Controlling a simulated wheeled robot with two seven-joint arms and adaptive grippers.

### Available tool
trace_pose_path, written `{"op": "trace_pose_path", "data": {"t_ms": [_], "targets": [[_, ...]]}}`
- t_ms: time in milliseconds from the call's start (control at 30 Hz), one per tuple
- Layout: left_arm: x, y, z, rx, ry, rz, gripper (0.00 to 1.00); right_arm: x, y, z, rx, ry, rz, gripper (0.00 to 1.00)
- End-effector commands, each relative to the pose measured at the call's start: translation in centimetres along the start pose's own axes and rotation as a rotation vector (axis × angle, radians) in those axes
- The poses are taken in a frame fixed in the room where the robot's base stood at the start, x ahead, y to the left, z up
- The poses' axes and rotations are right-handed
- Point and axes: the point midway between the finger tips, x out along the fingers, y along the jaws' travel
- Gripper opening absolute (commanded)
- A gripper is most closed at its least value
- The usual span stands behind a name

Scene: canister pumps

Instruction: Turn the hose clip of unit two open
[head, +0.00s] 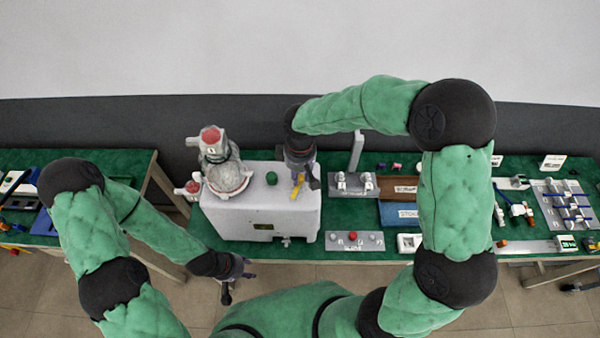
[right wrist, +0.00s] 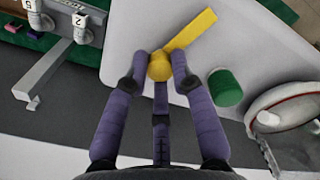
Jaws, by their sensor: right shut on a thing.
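A yellow lever (head: 297,188) with a round hub sits on top of the white box-shaped tank (head: 255,222). In the right wrist view the yellow lever (right wrist: 190,31) points away from its hub to the upper right. My right gripper (right wrist: 160,66) is shut on the hub, one fingertip on each side. In the head view my right gripper (head: 303,178) comes down at the tank's right end and partly covers the lever. My left gripper (head: 236,280) is open and empty in front of the tank. I cannot tell which part is unit two's hose clip.
A green cap (right wrist: 225,87) stands beside the lever. A grey canister with a red top (head: 213,158) stands at the tank's left. Grey fittings labelled 2 and 5 (right wrist: 85,30) are on a stand to the right. A panel with blue clips (head: 568,206) lies far right.

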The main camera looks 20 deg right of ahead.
Motion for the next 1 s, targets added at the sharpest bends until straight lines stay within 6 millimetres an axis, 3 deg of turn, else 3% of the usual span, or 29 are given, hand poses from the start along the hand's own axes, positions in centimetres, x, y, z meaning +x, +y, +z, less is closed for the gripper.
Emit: {"op": "trace_pose_path", "data": {"t_ms": [400,1000], "targets": [[-0.85,0.30,0.03,0.000,0.000,0.000,0.40,0.04,-0.05,0.05,-0.272,-0.002,-0.001,0.00],[-1.02,0.36,0.04,0.000,0.000,0.000,0.40,0.12,-0.05,0.05,-0.352,-0.002,-0.002,0.00]]}}
